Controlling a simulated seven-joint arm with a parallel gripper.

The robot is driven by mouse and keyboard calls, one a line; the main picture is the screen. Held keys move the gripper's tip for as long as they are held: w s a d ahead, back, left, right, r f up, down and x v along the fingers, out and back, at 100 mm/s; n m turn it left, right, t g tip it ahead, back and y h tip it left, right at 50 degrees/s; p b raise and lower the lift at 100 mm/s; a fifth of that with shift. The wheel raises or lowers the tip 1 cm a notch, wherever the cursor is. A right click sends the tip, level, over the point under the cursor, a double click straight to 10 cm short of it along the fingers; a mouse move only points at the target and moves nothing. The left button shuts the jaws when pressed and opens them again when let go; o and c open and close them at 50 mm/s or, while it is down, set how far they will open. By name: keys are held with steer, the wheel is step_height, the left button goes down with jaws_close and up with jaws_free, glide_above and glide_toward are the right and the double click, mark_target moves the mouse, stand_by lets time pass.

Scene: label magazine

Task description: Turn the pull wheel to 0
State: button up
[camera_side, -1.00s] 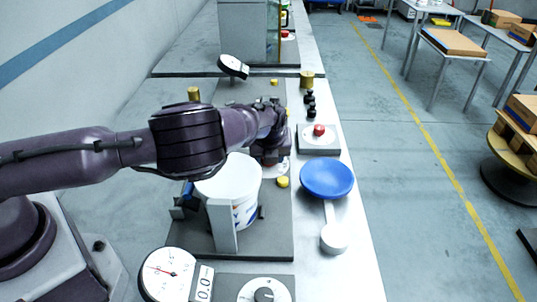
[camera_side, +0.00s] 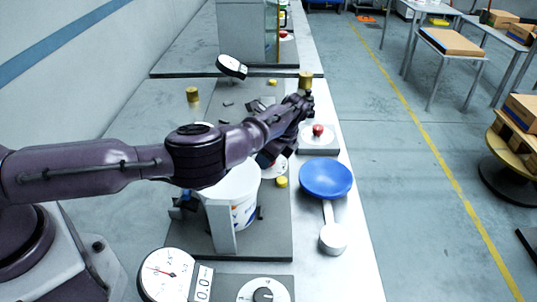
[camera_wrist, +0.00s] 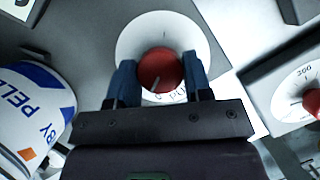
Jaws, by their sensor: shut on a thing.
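A round red wheel (camera_wrist: 160,69) sits on a white dial (camera_wrist: 128,42) on a grey plate. A pale pointer mark shows at the wheel's lower left. Lettering on the dial's near rim is partly hidden by my gripper and hard to read. My gripper (camera_wrist: 160,78) has its two blue fingers shut on this wheel, one on each side. In the side view my gripper (camera_side: 268,160) is low over the white dial (camera_side: 276,169), and the wheel there is hidden by it.
A second red knob (camera_side: 318,130) on a dial box stands close on the right; its dial (camera_wrist: 291,84) reads 200. A white printed tub (camera_side: 243,205) stands near my gripper. A blue pan (camera_side: 326,178), yellow button (camera_side: 281,181) and gauge (camera_side: 167,273) are nearby.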

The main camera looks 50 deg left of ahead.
steer(key=shift+f+n+g+h, duration=0.1)
steer(key=shift+n+g+h, duration=0.3)
steer(key=shift+n, duration=1.3)
steer(key=o, duration=0.9)
steer(key=v, duration=1.3)
steer(key=shift+w+d, duration=0.1)
steer(key=shift+w, duration=0.15)
steer(key=shift+f, duration=0.1)
